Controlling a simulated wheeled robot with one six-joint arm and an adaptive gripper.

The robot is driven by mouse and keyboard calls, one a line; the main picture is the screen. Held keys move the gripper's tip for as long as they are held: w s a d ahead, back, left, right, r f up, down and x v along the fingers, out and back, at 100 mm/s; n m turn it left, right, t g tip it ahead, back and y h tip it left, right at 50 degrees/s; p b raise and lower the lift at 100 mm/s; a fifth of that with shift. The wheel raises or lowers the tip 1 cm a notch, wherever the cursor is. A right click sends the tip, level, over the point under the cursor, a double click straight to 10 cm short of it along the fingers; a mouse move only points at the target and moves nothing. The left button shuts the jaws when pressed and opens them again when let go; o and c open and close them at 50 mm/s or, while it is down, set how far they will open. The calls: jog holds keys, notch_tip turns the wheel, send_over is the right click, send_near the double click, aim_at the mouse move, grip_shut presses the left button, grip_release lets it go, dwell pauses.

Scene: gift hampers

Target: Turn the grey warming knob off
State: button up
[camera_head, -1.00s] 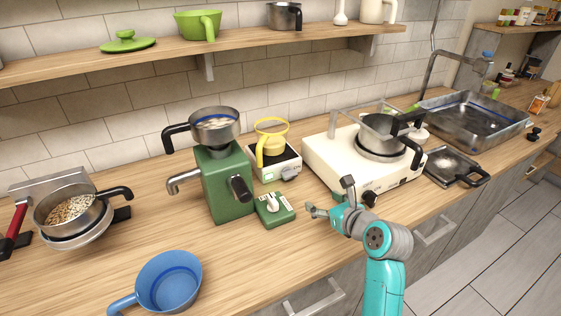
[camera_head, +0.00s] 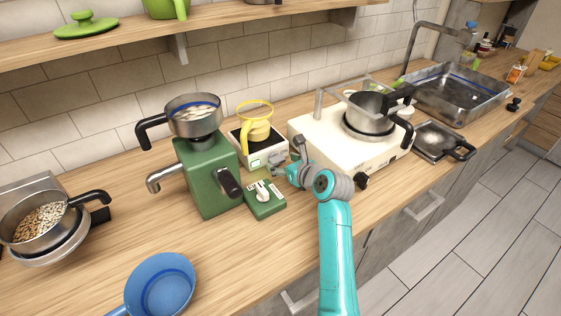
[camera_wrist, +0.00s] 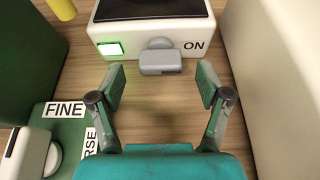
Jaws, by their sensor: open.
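The grey warming knob (camera_wrist: 160,62) is on the front of a small white warmer (camera_wrist: 120,35) in the wrist view. Its bar looks roughly level, with the word ON to its right and a lit green lamp (camera_wrist: 109,48) to its left. In the head view the warmer (camera_head: 262,158) stands between the green grinder and the white stove, with a yellow-handled jug (camera_head: 257,133) on it. My gripper (camera_wrist: 160,82) is open and empty just in front of the knob, one finger to each side, apart from it. My gripper largely hides the knob in the head view.
The green grinder (camera_head: 205,178) and its switch box (camera_head: 265,200) stand close left of my gripper. The white stove (camera_head: 315,145) with a pot (camera_head: 368,108) stands close right. A blue pan (camera_head: 162,285) lies at the front left. Bare counter lies in front.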

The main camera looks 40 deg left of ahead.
jog(key=shift+x, duration=0.8)
jog(key=c, duration=1.2)
jog(key=shift+o, duration=0.2)
jog(key=shift+s+f+n+t+h, duration=0.1)
jog(key=shift+s+n+t+h, duration=0.1)
jog(key=shift+n+t, duration=0.65)
jog(key=shift+s+f+n+t+h, duration=0.1)
jog(key=shift+n+t+h, duration=0.1)
jog(key=shift+n+t, duration=0.6)
jog(key=shift+n, duration=0.35)
